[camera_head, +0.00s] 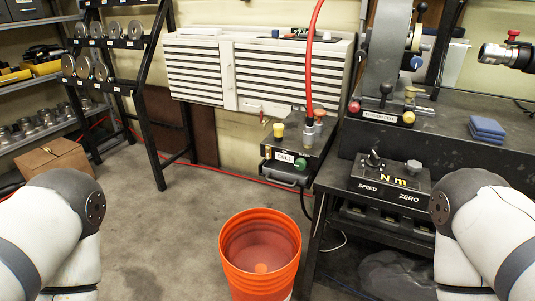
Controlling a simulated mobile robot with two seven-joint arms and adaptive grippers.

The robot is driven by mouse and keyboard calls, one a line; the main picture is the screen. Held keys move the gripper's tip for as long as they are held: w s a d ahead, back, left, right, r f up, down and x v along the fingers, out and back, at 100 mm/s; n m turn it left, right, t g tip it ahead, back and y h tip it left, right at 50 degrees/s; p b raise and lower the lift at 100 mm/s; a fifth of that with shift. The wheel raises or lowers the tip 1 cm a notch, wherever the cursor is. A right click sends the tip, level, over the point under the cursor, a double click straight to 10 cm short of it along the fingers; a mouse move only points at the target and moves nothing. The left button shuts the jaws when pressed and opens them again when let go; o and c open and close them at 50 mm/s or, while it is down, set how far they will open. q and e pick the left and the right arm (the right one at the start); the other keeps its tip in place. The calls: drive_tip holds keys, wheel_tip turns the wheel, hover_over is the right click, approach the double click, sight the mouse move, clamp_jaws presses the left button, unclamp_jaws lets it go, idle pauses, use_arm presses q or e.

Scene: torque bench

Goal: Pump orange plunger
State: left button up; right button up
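An orange-brown knob (319,115) stands upright on top of the dark box labelled CELL (316,143), beside the foot of a red hose (312,60). It is the likeliest orange plunger, but it is too small to tell for certain. A yellow knob (278,130) and a green knob (300,164) are on the same box. My arms show at the lower left and lower right edges. Neither gripper is in view, and nothing of mine touches the box.
Floor left of the bucket is clear.

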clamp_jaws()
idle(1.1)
